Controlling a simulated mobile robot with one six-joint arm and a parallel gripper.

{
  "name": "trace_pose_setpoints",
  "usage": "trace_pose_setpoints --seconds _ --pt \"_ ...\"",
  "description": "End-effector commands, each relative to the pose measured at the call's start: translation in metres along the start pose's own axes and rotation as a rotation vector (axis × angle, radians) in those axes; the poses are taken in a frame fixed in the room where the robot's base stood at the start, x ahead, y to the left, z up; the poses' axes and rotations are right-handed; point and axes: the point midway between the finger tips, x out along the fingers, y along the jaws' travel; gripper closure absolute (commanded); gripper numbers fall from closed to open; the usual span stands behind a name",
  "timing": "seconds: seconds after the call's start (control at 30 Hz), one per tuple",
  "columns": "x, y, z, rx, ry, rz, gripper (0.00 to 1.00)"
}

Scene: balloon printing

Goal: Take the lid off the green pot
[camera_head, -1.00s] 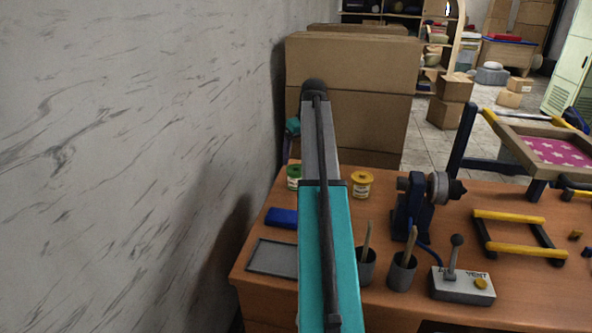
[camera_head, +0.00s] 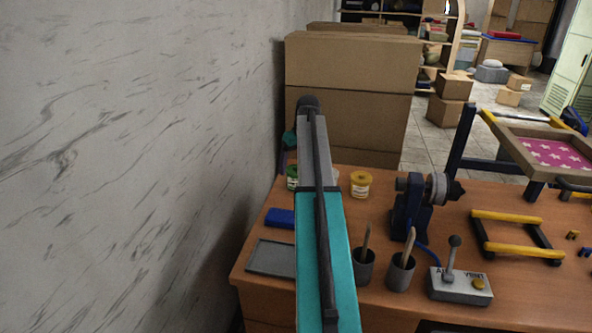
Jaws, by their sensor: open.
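The green pot (camera_head: 292,183) stands at the back left of the wooden table. Its right side is partly covered by my arm, and too little of its top shows to make out the lid clearly. My arm runs up the middle of the view and bends over at the top. A small teal and dark part of my wrist shows left of the arm, just above and behind the green pot. I cannot make out my gripper's fingers, nor whether they touch the lid.
A yellow pot (camera_head: 361,184) stands right of the arm, with a pale thing (camera_head: 336,176) half hidden beside it. A blue block (camera_head: 280,218) and grey tray (camera_head: 271,259) lie in front. Dark cups (camera_head: 400,272), a lever box (camera_head: 460,285) and cardboard boxes (camera_head: 355,62) are around.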

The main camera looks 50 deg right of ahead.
Motion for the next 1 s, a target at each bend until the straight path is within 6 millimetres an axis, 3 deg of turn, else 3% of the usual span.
trace_pose_setpoints --seconds 0.37,0.63,1.0 --pt "-0.0003 -0.0005 -0.0003 -0.001 0.000 0.000 0.17" --pt "-0.0003 -0.0009 -0.0005 -0.001 0.000 0.000 0.57" --pt "-0.0009 -0.0012 -0.0009 -0.002 0.001 0.000 0.58"
